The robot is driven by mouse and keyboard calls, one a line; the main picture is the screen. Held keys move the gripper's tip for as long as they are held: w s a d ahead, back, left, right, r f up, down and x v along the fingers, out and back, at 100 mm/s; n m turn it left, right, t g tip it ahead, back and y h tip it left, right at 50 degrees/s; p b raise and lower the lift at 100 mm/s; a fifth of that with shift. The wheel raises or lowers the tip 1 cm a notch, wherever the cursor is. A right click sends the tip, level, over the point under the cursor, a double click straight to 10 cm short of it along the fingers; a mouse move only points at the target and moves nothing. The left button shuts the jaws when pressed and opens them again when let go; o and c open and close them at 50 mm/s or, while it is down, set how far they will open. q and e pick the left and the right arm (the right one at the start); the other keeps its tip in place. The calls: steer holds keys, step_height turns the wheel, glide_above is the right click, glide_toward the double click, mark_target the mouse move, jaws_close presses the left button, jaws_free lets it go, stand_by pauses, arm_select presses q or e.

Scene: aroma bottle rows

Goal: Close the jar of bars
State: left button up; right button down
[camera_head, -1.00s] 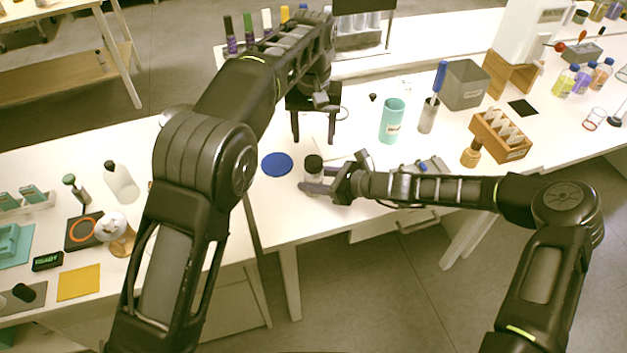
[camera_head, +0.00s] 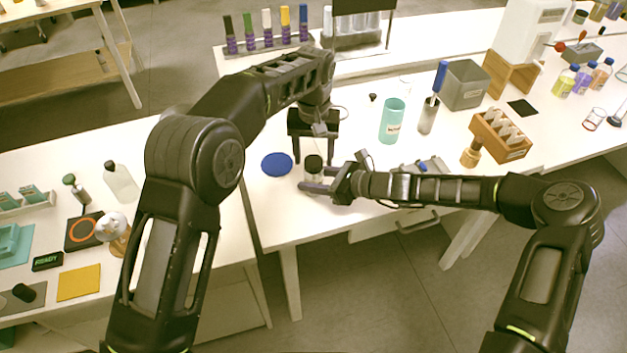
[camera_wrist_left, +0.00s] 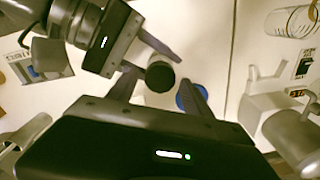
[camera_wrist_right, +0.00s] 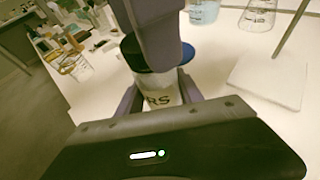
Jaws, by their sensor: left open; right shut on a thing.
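The jar (camera_head: 313,174) stands upright near the front edge of the middle table, with a black lid (camera_head: 313,162) at its top. My right gripper (camera_head: 310,188) is shut on the jar from the right. The right wrist view shows the jar (camera_wrist_right: 155,90) with part of its label, "RS", and the black lid above it. Whether the lid is fully seated cannot be told. My left gripper (camera_head: 313,150) is open and points down just above and behind the lid. In the left wrist view the lid (camera_wrist_left: 160,76) appears between its spread fingers.
A blue disc (camera_head: 276,164) lies left of the jar. A teal cup (camera_head: 392,121), a grey bin (camera_head: 465,84) and a wooden box (camera_head: 500,136) stand to the right. A row of coloured-cap bottles (camera_head: 267,40) stands behind.

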arm_select(q)
steer(key=shift+f, duration=0.4)
steer(key=shift+c, duration=0.2)
jaws_close()
stand_by(0.4)
steer(key=shift+o, duration=1)
jaws_free()
step_height(320, 180, up, 8)
steer(key=shift+f, duration=0.2)
